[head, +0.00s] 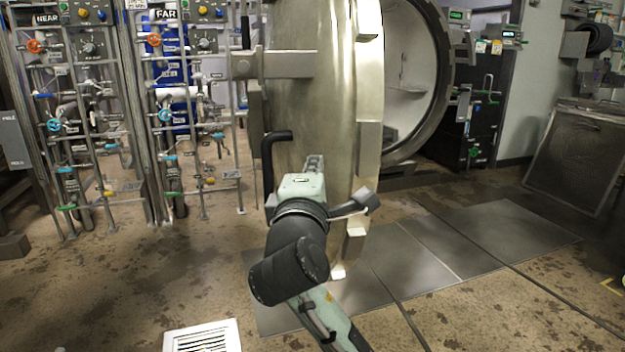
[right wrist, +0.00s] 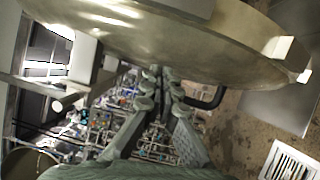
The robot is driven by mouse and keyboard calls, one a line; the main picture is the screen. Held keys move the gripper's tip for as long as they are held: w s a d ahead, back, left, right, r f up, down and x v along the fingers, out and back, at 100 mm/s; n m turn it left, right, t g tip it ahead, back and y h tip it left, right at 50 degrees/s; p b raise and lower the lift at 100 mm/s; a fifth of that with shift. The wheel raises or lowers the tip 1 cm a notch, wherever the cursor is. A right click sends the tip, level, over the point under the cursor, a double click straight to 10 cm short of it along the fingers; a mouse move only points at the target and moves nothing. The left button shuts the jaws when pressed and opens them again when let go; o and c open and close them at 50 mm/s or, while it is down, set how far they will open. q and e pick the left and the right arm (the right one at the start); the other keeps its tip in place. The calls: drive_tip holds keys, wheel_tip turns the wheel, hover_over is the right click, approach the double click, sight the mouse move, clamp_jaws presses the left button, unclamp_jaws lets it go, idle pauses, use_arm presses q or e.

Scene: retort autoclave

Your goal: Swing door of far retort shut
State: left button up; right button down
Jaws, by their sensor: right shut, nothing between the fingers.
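The far retort's door (head: 345,90) is a thick, round, pale metal disc standing open, seen nearly edge-on in the head view. The round retort opening (head: 437,75) shows behind it on the right, with a pale interior. A dark bent handle (head: 268,150) is on the door's left side; it also shows in the right wrist view (right wrist: 210,100). My right gripper (head: 314,163) is shut and empty, in front of the door's lower part. In the right wrist view its fingers (right wrist: 162,78) point toward the door face (right wrist: 190,40); I cannot tell whether they touch. My left gripper is out of view.
Pipe racks with valves, labelled NEAR (head: 47,19) and FAR (head: 164,14), stand at the left. Grey floor plates (head: 440,250) lie below the door and to the right. A white floor grate (head: 202,337) is at the front. A dark cabinet (head: 475,120) stands right of the opening.

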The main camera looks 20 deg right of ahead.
drive_tip(key=w+d, duration=0.4)
drive_tip(key=shift+r, duration=0.25)
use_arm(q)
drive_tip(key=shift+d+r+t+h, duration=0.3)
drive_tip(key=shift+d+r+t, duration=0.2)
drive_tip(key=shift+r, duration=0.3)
use_arm(e)
drive_tip(key=shift+w+d, duration=0.15)
drive_tip(key=shift+d, duration=0.3)
